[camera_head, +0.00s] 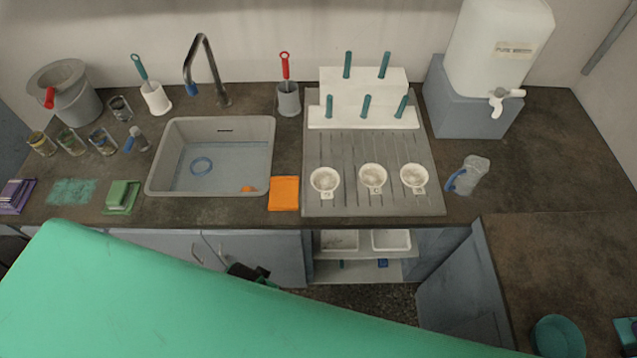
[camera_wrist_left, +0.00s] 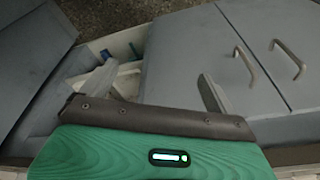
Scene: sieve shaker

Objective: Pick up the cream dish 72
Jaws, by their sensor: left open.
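Three small cream dishes, each with a tab at its front, stand in a row on the grey ribbed drainer (camera_head: 436,205): a left one (camera_head: 325,180), a middle one (camera_head: 373,178) and a right one (camera_head: 413,177). The tab markings are too small to read, so I cannot tell which is 72. My left gripper (camera_wrist_left: 153,88) is open, with nothing between its fingers, in front of the grey cupboard doors. In the head view its dark end (camera_head: 248,272) shows below the worktop edge, left of and lower than the dishes. My right gripper is not in view.
A white peg rack (camera_head: 362,92) stands behind the dishes. An orange cloth (camera_head: 284,193) and the sink (camera_head: 160,170) lie to their left, a clear jug with a blue handle (camera_head: 470,175) to their right. The open shelf (camera_head: 350,270) below holds white trays. My green arm covers the lower left.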

